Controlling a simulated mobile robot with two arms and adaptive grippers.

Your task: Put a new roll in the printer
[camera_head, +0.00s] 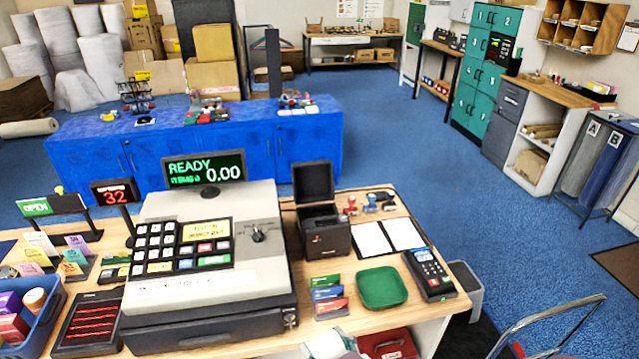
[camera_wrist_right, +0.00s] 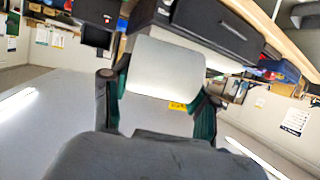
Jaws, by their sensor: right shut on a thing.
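The black printer (camera_head: 323,236) stands on the wooden counter to the right of the cash register. Its lid (camera_head: 313,182) is up; the inside of the bay is too dark to read. A white paper roll (camera_wrist_right: 168,66) is held between the dark green pads of my right gripper (camera_wrist_right: 162,88) in the wrist view. In the head view the roll (camera_head: 326,344) shows at the bottom edge, in front of the counter and apart from the printer. Most of the right gripper is cut off there. My left gripper is not in view.
The register (camera_head: 205,260) fills the counter left of the printer. Stacked coloured cards (camera_head: 328,297), a green tray (camera_head: 381,287) and a card terminal (camera_head: 430,273) stand at the front right. White pads (camera_head: 388,236) and stamps lie right of the printer.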

